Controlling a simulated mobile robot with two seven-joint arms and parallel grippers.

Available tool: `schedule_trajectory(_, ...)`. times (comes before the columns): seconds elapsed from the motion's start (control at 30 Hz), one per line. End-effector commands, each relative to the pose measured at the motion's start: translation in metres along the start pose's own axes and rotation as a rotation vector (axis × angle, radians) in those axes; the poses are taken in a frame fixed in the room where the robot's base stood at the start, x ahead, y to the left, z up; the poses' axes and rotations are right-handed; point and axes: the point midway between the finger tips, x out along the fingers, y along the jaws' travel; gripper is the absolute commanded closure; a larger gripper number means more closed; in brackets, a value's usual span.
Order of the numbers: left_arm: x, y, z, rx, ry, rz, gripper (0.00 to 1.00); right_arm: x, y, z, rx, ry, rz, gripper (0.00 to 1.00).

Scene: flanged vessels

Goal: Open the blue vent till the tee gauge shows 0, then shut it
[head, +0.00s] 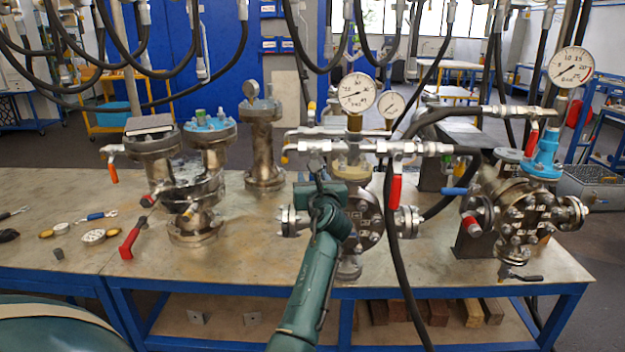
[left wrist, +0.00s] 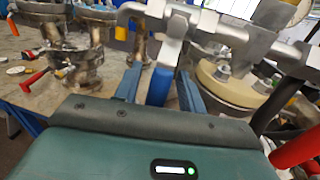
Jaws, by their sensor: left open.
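My left gripper (head: 318,178) is at the middle vessel (head: 362,222), below its pipe line. In the left wrist view its two blue fingers (left wrist: 160,82) are open, one on each side of a blue lever handle (left wrist: 161,86) hanging from a metal valve (left wrist: 172,24). I cannot tell whether the fingers touch it. In the head view my gripper hides this handle. A larger dial gauge (head: 357,92) stands above the middle vessel, with a smaller gauge (head: 391,104) beside it. Their needles are too small to read surely, and I cannot tell which is the tee gauge. My right gripper is not seen.
A red lever (head: 395,190) hangs right of my gripper. A black hose (head: 392,240) runs down in front of the middle vessel. The right vessel (head: 522,215) has another blue lever (head: 454,191) and gauge (head: 571,67). Flanged vessels (head: 190,185) and loose tools stand left.

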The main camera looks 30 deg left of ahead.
Motion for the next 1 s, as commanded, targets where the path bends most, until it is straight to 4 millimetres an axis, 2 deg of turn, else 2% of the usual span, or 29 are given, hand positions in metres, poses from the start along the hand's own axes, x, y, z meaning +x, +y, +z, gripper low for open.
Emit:
schedule_trajectory(0.13, 0.0, -0.0001, 0.0002, 0.0, 0.0, 0.0, 0.6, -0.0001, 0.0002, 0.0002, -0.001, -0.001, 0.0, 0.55)
schedule_trajectory(0.63, 0.0001, 0.0001, 0.0, 0.001, 0.0, 0.0, 1.0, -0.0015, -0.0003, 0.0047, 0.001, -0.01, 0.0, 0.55)
schedule_trajectory(1.0, 0.001, 0.0002, 0.0001, 0.004, -0.001, 0.0, 1.0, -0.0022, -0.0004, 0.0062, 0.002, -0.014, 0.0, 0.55)
